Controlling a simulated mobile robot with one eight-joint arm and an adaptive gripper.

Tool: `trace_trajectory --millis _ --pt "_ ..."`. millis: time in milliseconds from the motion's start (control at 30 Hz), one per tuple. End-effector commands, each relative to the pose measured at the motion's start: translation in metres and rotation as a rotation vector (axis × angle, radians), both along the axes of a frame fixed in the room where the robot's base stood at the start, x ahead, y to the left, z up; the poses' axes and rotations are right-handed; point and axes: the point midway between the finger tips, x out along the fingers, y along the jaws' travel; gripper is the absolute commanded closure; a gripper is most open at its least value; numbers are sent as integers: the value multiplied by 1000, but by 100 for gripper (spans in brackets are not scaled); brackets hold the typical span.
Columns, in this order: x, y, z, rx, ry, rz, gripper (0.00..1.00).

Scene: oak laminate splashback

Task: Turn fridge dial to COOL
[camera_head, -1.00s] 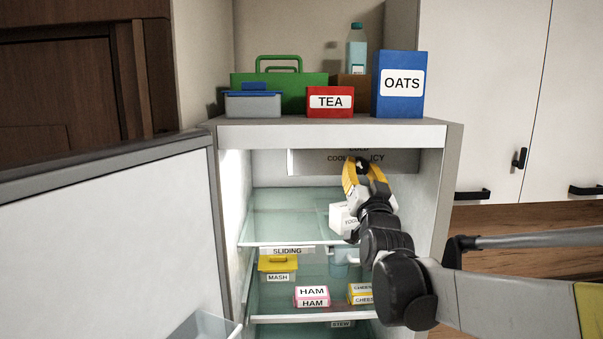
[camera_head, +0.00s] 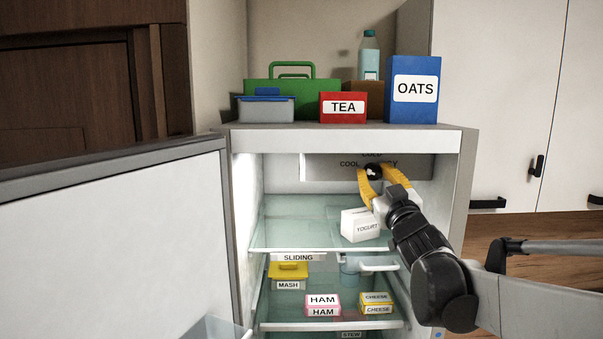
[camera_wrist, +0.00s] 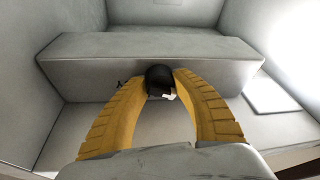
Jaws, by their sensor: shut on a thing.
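The fridge dial (camera_head: 374,172) is a round black knob on the grey control panel (camera_head: 318,167) under the fridge's top. In the head view the panel shows "COLD" at top, "COOL" at left and part of "ICY" at right. My gripper (camera_head: 373,173) has its yellow fingers on both sides of the dial, shut on it. In the wrist view the dial (camera_wrist: 159,78) sits between the fingertips, with a small white mark at its lower right. Which word the dial points to cannot be told.
A white yogurt box (camera_head: 360,225) stands on the top glass shelf, just below my gripper. Mash, ham and cheese boxes (camera_head: 377,303) are lower down. The open fridge door (camera_head: 110,240) fills the left. Tea (camera_head: 343,107) and oats (camera_head: 412,88) boxes stand on top.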

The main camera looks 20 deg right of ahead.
Motion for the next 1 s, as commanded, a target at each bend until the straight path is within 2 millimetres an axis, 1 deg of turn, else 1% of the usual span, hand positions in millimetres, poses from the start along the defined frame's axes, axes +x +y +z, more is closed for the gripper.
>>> trace_trajectory --millis 367,400,433,467,733,800,867,967,1000 --pt "1 0 2 -3 -2 2 98" --pt "1 0 2 -3 -3 2 55" --pt "1 0 2 -3 -2 2 46" --pt "1 0 2 -3 -2 2 44" --pt "0 0 1 -2 0 1 44" --pt "-3 1 0 -2 0 1 44" --pt "-9 1 -2 -2 -1 0 44" --pt "-25 4 -7 -4 0 0 44" --pt "-33 5 -10 -3 -1 -1 44"
